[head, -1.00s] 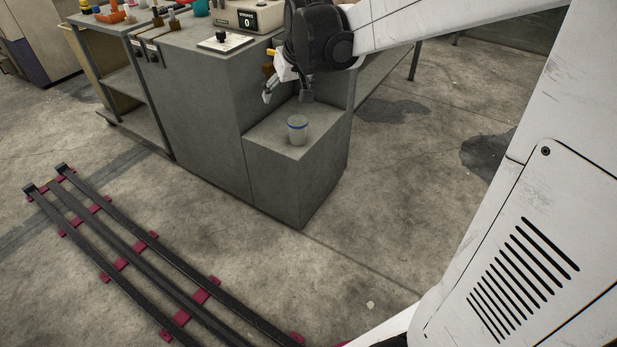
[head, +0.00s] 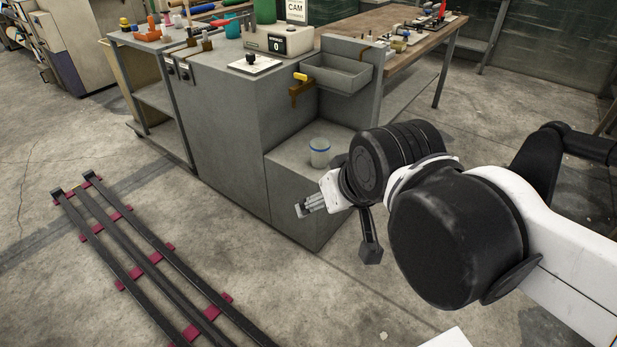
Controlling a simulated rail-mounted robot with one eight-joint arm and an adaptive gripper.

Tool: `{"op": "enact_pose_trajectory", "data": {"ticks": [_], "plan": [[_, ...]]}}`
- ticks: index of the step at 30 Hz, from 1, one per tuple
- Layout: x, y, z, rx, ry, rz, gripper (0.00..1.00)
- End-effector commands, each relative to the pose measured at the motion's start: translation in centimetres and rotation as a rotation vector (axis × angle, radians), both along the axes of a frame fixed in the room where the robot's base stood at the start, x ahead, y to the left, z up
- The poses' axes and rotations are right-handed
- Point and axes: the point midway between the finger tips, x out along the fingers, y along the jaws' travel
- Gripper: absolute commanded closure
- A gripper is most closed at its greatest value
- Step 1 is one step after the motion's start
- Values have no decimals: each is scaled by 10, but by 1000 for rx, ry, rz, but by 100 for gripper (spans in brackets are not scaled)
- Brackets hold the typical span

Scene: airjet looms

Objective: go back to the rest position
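My gripper (head: 312,205) hangs at the end of my bent arm, in front of the low grey ledge and apart from it. It is small and seen from the side, so I cannot tell how far its fingers are apart. No object shows in it. A clear cup (head: 319,152) with a blue rim band stands upright on the low ledge (head: 290,160), up and to the right of the gripper's fingers in the picture.
A grey cabinet (head: 222,140) carries a counter box (head: 279,40). A tap with a yellow handle (head: 300,77) sits above the ledge, beside a grey tray (head: 337,74). A wooden bench (head: 400,45) stands behind. Dark floor rails (head: 150,265) run at left. Floor between is clear.

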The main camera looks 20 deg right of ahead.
Motion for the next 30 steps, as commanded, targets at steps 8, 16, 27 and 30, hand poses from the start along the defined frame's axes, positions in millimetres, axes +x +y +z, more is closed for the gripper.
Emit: {"op": "enact_pose_trajectory", "data": {"ticks": [8, 16, 27, 30], "plan": [[-8, 2, -5, 1, -3, 1, 29], [-8, 2, 0, 1, -3, 1, 29], [-8, 1, 67, 1, -3, 1, 29], [-8, 1, 87, 1, -3, 1, 29]]}}
